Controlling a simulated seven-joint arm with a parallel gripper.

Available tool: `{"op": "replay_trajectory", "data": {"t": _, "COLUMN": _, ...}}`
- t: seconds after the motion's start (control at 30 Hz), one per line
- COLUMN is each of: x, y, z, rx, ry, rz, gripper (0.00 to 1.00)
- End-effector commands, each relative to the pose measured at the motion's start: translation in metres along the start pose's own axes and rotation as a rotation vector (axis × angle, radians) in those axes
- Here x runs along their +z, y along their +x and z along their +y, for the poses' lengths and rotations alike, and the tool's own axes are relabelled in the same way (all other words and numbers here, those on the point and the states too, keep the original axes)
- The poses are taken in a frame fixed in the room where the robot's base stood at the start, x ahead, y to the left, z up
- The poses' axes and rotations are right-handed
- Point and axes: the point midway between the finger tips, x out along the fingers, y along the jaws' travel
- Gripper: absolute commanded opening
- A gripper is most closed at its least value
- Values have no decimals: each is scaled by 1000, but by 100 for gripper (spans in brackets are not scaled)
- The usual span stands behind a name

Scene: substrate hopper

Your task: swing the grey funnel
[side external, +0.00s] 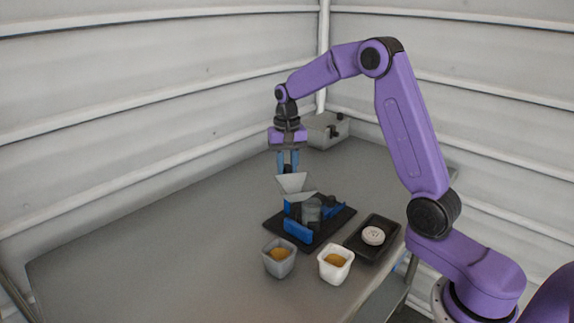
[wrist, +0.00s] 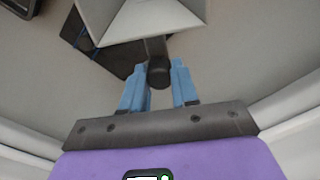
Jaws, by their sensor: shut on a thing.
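The grey funnel (side external: 293,186) is above a black base (side external: 336,222) with blue parts on it. In the wrist view the funnel (wrist: 150,22) fills the top centre, with a dark round-ended handle (wrist: 158,72) pointing toward me. My gripper (side external: 288,170) points down at the funnel's far side. In the wrist view my gripper's (wrist: 158,75) two blue fingers are on either side of the handle, shut on it. A grey cylinder (side external: 311,212) stands on the base beside the funnel. The funnel's lower end is partly hidden.
A grey cup (side external: 280,264) and a white cup (side external: 335,270), both with orange-brown contents, stand in front of the base. A black tray (side external: 362,252) holds a white round lid (side external: 373,236). A grey box (side external: 327,130) stands at the back. The table's left side is clear.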

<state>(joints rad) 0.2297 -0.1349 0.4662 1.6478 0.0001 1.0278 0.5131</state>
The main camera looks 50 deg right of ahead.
Motion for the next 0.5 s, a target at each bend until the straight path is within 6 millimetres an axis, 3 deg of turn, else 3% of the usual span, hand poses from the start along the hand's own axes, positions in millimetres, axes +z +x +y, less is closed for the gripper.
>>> {"op": "replay_trajectory", "data": {"t": 0.5, "x": 0, "y": 0, "z": 0, "rx": 0, "ry": -391, "rz": 1, "gripper": 10}}
